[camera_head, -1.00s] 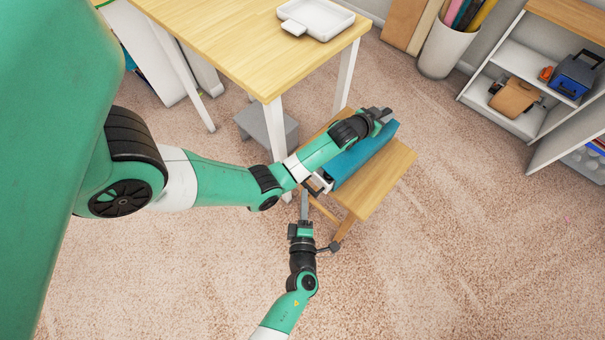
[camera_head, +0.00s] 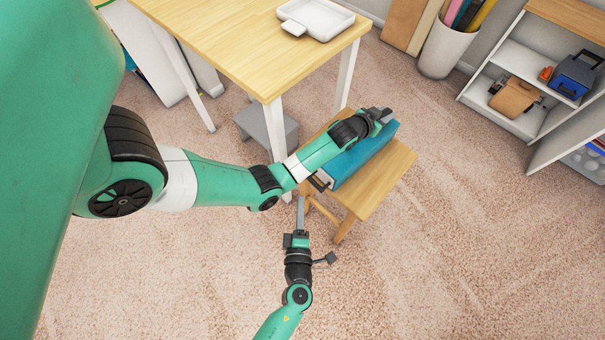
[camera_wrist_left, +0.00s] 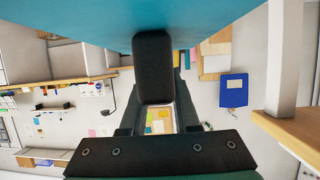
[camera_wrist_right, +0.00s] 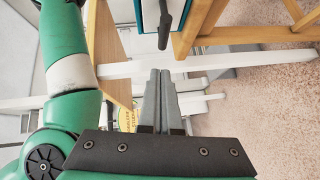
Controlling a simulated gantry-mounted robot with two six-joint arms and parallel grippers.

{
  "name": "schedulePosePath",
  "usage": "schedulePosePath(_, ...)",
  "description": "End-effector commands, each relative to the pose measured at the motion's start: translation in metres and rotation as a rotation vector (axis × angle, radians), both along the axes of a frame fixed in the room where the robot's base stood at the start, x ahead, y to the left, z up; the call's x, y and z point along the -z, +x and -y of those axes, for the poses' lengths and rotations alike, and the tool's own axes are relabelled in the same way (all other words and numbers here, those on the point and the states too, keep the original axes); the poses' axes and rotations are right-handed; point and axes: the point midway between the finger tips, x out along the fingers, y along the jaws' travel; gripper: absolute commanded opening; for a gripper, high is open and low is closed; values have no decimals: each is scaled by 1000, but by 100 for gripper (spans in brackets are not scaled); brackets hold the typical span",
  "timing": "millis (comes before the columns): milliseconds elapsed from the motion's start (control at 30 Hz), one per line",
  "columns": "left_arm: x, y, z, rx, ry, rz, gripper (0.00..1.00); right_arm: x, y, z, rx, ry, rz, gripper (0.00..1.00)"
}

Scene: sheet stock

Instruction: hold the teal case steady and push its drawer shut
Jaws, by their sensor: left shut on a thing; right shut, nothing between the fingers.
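The teal case (camera_head: 362,160) lies along a wooden bench (camera_head: 378,188). My left gripper (camera_head: 382,115) is shut on the case's far end. In the left wrist view the case (camera_wrist_left: 80,18) fills the top edge, against a dark finger. The drawer front with its dark handle (camera_head: 319,182) is at the near end, close against the case body, partly hidden by my left arm; I cannot tell if a small gap is left. The handle (camera_wrist_right: 165,22) also shows in the right wrist view. My right gripper (camera_head: 301,199) is shut and empty, a little apart from the handle.
A wooden table (camera_head: 245,50) with a white tray (camera_head: 316,18) stands behind the bench. A grey stool (camera_head: 268,125) is under it. A white shelf unit (camera_head: 530,75) and a white bin (camera_head: 445,48) are at the back right. The carpet (camera_head: 440,260) in front is clear.

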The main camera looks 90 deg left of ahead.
Motion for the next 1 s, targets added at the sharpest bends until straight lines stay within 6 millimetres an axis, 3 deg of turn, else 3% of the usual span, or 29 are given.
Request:
schedulePosePath(33, 9, -3, 1, -3, -11, -18, 0, 0, -1, 13, 4, -3, 1, 0)
schedulePosePath(300, 9, -3, 1, -2, -11, -18, 0, -8, -6, 69, 5, -2, -1, 0)
schedulePosePath(433, 9, -3, 1, -2, -11, -18, 0, -10, -8, 80, 2, -2, -1, 0)
schedulePosePath(733, 9, -3, 1, -2, -11, -18, 0, -11, -8, 81, 0, -1, 0, 0)
schedulePosePath(767, 9, -3, 1, -2, -11, -18, 35, -10, -8, 81, 0, -1, 0, 0)
schedulePosePath(933, 7, -3, 1, -2, -8, -14, 65, -11, -8, 81, 0, -1, 0, 0)
schedulePosePath(1000, 6, -2, 1, -2, -7, -12, 65, -11, -8, 81, 0, -1, 0, 0)
